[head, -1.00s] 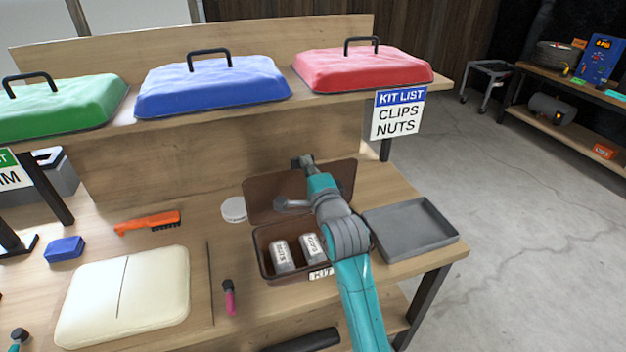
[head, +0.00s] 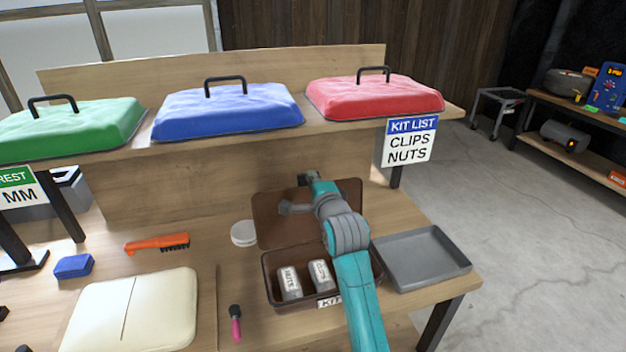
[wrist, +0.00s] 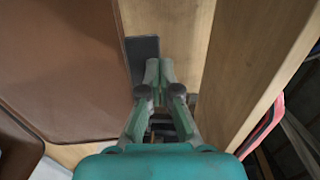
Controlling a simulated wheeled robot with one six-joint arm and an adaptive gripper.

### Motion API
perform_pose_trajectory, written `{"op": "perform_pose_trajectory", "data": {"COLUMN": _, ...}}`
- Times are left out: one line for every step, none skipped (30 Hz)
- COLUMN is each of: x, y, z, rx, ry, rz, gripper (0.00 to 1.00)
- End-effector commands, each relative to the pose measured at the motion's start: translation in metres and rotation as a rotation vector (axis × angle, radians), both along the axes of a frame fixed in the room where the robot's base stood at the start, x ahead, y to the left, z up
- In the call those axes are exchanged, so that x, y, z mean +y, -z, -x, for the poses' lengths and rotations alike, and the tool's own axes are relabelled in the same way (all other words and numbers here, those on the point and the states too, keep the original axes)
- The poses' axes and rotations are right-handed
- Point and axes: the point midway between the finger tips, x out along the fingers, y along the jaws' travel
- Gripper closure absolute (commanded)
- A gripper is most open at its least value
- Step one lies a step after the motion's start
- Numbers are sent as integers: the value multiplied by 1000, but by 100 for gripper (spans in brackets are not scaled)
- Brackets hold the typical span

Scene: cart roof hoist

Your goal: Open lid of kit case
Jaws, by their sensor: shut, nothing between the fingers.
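The brown kit case (head: 268,283) stands on the bench with its lid (head: 270,222) raised and leaning back, so the inside shows. Two small pale packs, marked NUTS (head: 289,282) and CLIPS (head: 319,275), lie in the case. A partly covered KIT label (head: 329,302) is on its front. My gripper (wrist: 158,66) is shut and empty. In the wrist view it is beside the edge of the brown lid (wrist: 60,60); I cannot tell if they touch. In the head view my arm hides part of the lid and the right of the case.
A grey tray (head: 425,258) stands right of the case. A white round tin (head: 243,233), an orange brush (head: 158,243) and a pink-handled tool (head: 235,323) lie left. Green, blue and red (head: 375,98) covers sit on the shelf above, with a kit list sign (head: 409,141).

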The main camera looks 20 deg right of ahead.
Motion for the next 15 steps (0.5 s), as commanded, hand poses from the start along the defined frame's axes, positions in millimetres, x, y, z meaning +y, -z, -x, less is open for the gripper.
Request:
{"op": "perform_pose_trajectory", "data": {"x": 0, "y": 0, "z": 0, "rx": 0, "ry": 0, "rz": 0, "gripper": 100}}
{"op": "perform_pose_trajectory", "data": {"x": 0, "y": 0, "z": 0, "rx": 0, "ry": 0, "rz": 0, "gripper": 100}}
{"op": "perform_pose_trajectory", "data": {"x": 0, "y": 0, "z": 1, "rx": 0, "ry": 0, "rz": 0, "gripper": 100}}
{"op": "perform_pose_trajectory", "data": {"x": 0, "y": 0, "z": 2, "rx": 0, "ry": 0, "rz": 0, "gripper": 100}}
{"op": "perform_pose_trajectory", "data": {"x": 0, "y": 0, "z": 3, "rx": 0, "ry": 0, "rz": 0, "gripper": 100}}
{"op": "perform_pose_trajectory", "data": {"x": 0, "y": 0, "z": 6, "rx": 0, "ry": 0, "rz": 0, "gripper": 100}}
{"op": "perform_pose_trajectory", "data": {"x": 0, "y": 1, "z": 9, "rx": 1, "ry": 0, "rz": 0, "gripper": 100}}
{"op": "perform_pose_trajectory", "data": {"x": 0, "y": 0, "z": 12, "rx": 1, "ry": 0, "rz": 0, "gripper": 100}}
{"op": "perform_pose_trajectory", "data": {"x": 0, "y": 0, "z": 18, "rx": 0, "ry": 0, "rz": 0, "gripper": 100}}
{"op": "perform_pose_trajectory", "data": {"x": 0, "y": -1, "z": 23, "rx": 0, "ry": 0, "rz": 0, "gripper": 100}}
{"op": "perform_pose_trajectory", "data": {"x": 0, "y": -1, "z": 28, "rx": 0, "ry": 0, "rz": 0, "gripper": 100}}
{"op": "perform_pose_trajectory", "data": {"x": 0, "y": -2, "z": 36, "rx": 0, "ry": 0, "rz": 0, "gripper": 100}}
{"op": "perform_pose_trajectory", "data": {"x": 0, "y": -2, "z": 42, "rx": 1, "ry": 0, "rz": 0, "gripper": 100}}
{"op": "perform_pose_trajectory", "data": {"x": 0, "y": -2, "z": 48, "rx": 0, "ry": 0, "rz": 0, "gripper": 100}}
{"op": "perform_pose_trajectory", "data": {"x": 0, "y": -3, "z": 56, "rx": -1, "ry": 0, "rz": 0, "gripper": 100}}
